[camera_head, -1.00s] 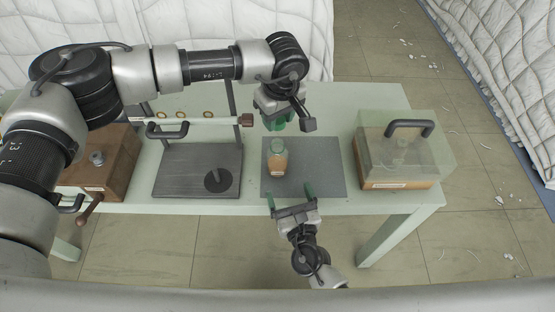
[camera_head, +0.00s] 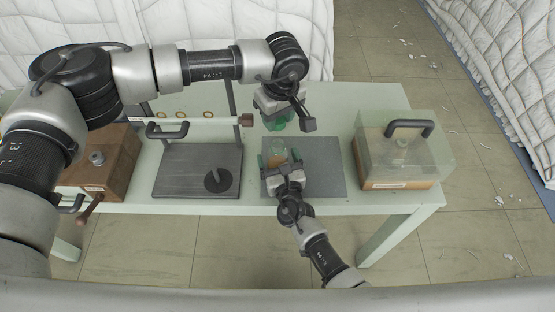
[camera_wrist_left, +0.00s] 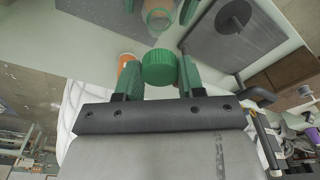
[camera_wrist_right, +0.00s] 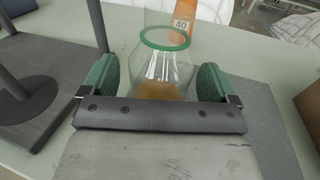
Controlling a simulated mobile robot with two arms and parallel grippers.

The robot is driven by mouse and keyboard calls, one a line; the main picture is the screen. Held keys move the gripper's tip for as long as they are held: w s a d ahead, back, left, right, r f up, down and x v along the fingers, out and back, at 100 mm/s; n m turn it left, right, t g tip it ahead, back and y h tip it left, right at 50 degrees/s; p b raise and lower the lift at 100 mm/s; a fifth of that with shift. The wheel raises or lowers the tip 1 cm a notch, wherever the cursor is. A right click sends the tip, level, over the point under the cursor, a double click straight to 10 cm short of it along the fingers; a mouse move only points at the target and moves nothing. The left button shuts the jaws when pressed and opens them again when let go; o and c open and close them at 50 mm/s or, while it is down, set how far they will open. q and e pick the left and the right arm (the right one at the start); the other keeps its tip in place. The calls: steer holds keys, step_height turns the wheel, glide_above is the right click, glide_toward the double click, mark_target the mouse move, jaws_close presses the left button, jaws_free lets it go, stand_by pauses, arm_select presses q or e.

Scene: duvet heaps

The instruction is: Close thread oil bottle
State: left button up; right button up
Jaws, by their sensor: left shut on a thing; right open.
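The oil bottle (camera_head: 277,154) stands upright on the grey mat (camera_head: 325,165). In the right wrist view it is a clear bottle (camera_wrist_right: 163,66) with a green ring at its open neck and amber oil low inside. My right gripper (camera_head: 279,160) is open, its green fingers on either side of the bottle. My left gripper (camera_head: 281,120) is above and behind the bottle, shut on the green cap (camera_wrist_left: 159,67), which shows between its fingers in the left wrist view. The bottle (camera_wrist_left: 158,20) also shows there, apart from the cap.
A dark stand (camera_head: 198,172) with a round disc is left of the mat. A clear-lidded box (camera_head: 405,155) with a black handle is at the right. A brown wooden box (camera_head: 110,165) sits far left. An orange object marked 40 (camera_wrist_right: 181,24) is behind the bottle.

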mark_target(277, 143)
steer(key=shift+w+a, duration=0.1)
steer(key=shift+w, duration=0.35)
steer(key=c, duration=1.4)
arm_select(q)
steer(key=shift+f, duration=2.5)
steer(key=shift+f, duration=0.9)
steer(key=shift+f, duration=0.5)
